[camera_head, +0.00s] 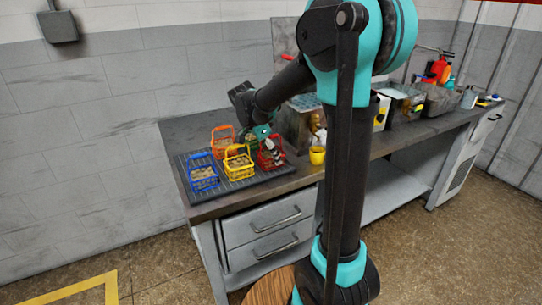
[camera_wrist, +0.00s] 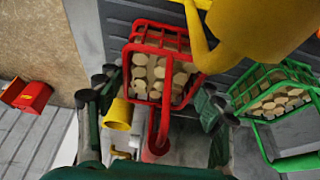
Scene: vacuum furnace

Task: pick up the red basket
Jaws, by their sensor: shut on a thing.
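The red basket (camera_head: 270,158) is at the right end of a dark ribbed tray on the bench, with pale rounded pieces inside. In the wrist view the red basket (camera_wrist: 134,62) is between the two dark fingers of my gripper (camera_wrist: 158,96), its red handle arching toward the camera. My gripper (camera_head: 264,138) is over the basket in the head view and is shut on it. My gripper partly hides the basket there. Whether the basket is clear of the tray cannot be told.
A blue basket (camera_head: 203,179), a yellow basket (camera_head: 239,167) and an orange basket (camera_head: 222,143) stand close by on the tray (camera_head: 262,180). A green basket (camera_wrist: 282,98) is beside the red one in the wrist view. A yellow cup (camera_head: 317,155) stands to the right.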

